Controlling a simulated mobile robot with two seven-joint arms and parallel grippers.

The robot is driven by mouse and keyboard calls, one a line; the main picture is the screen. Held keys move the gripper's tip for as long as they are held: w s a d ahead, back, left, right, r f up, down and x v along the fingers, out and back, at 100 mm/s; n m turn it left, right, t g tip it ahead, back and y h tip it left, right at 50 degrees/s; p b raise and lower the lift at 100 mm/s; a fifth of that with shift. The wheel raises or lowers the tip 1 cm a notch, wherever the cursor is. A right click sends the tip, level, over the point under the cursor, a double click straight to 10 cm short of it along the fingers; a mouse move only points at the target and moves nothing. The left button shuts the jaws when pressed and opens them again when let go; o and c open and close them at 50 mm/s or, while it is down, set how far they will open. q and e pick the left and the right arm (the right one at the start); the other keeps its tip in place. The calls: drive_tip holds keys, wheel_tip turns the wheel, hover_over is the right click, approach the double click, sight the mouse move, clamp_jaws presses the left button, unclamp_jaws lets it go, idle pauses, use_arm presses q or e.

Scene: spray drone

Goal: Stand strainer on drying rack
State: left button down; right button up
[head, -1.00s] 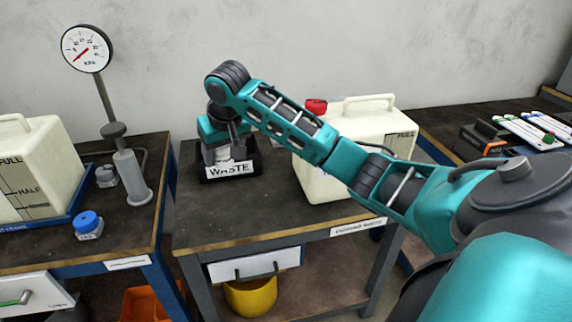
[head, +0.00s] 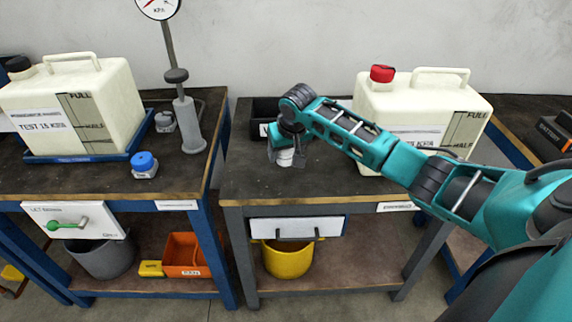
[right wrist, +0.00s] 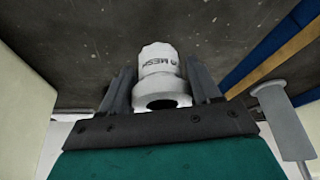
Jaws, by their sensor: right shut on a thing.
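My right gripper (head: 286,155) is above the dark top of the right-hand bench. It is shut on a small white cylindrical strainer (head: 285,158). In the right wrist view the strainer (right wrist: 159,72) sits between the two fingers of my right gripper (right wrist: 160,85), with lettering that reads "MESH" and a dark round opening facing the camera. I cannot tell how far it is above the bench. No drying rack can be made out for certain. My left gripper is not in view.
A black waste bin (head: 265,110) stands behind my right gripper. A white tank with a red cap (head: 425,110) stands to its right. On the left bench are another white tank (head: 85,105), a gauge stand (head: 187,125) and a blue-capped jar (head: 145,165).

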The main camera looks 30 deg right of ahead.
sight(286, 163)
wheel_tip(286, 163, down, 4)
drive_tip(key=shift+r+b, duration=0.1)
drive_tip(key=shift+b, duration=0.3)
drive_tip(key=shift+f, duration=0.25)
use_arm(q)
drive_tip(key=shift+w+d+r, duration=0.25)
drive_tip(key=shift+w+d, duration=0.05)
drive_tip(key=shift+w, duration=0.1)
use_arm(e)
drive_tip(key=shift+f, duration=0.1)
drive_tip(key=o, duration=1.1)
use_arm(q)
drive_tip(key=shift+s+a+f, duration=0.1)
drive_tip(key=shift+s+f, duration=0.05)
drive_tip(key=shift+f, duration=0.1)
use_arm(e)
drive_tip(key=shift+o, duration=0.2)
